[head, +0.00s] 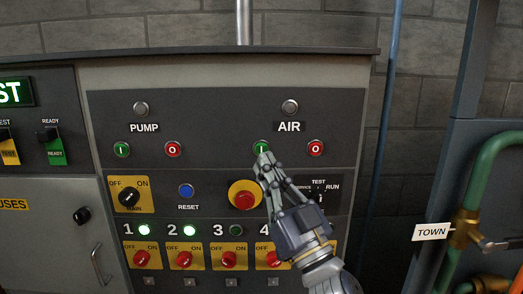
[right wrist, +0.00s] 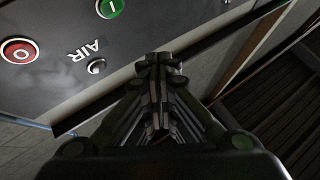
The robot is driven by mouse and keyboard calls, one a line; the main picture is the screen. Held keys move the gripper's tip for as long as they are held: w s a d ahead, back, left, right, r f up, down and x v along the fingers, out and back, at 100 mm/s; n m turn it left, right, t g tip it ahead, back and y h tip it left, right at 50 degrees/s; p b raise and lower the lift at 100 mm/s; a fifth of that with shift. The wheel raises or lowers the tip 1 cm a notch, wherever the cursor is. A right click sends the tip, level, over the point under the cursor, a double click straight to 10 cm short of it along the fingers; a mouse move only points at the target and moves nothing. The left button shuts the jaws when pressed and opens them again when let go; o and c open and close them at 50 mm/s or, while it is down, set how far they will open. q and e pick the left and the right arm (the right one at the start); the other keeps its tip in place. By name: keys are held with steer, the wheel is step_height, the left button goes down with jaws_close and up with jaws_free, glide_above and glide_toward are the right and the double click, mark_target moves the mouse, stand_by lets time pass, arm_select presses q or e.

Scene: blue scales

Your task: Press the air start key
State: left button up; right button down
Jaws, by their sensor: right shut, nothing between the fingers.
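The air start key is the green button marked I (head: 261,148), below and left of the AIR label on the dark panel. It also shows as a green button (right wrist: 110,7) at the top of the right wrist view. My right gripper (head: 264,158) is shut and empty, with its fingertips just below the green button in the head view. I cannot tell whether they touch it. In the right wrist view the closed fingertips (right wrist: 160,62) appear to the right of and below the button. The red AIR button marked O (head: 316,148) is to the right. My left gripper is not in view.
The PUMP green button (head: 121,149) and red button (head: 173,149) are at left. A red stop knob on yellow (head: 244,196) is close to my right gripper. A blue reset button (head: 186,191) and several red switches are lower down. A green pipe (head: 478,177) stands at right.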

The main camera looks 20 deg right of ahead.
steer(key=w+d, duration=0.2)
steer(key=w, duration=0.5)
steer(key=shift+w+b, duration=0.3)
steer(key=shift+b, duration=0.15)
steer(key=shift+d, duration=0.1)
stand_by(0.9)
steer(key=shift+w+d, duration=0.1)
steer(key=shift+w, duration=0.3)
steer(key=shift+w+d, duration=0.1)
steer(key=shift+w, duration=0.25)
stand_by(0.6)
steer(key=shift+s, duration=0.1)
steer(key=shift+s+a, duration=0.2)
steer(key=shift+s, duration=0.5)
steer(key=shift+s+a+p, duration=0.15)
steer(key=shift+s+a, duration=0.1)
steer(key=shift+s, duration=0.55)
steer(key=shift+s+a+p, duration=0.15)
steer(key=shift+s+a, duration=0.05)
steer(key=shift+s, duration=0.55)
steer(key=shift+s+a+p, duration=0.15)
steer(key=shift+s+a, duration=0.1)
steer(key=shift+s, duration=0.55)
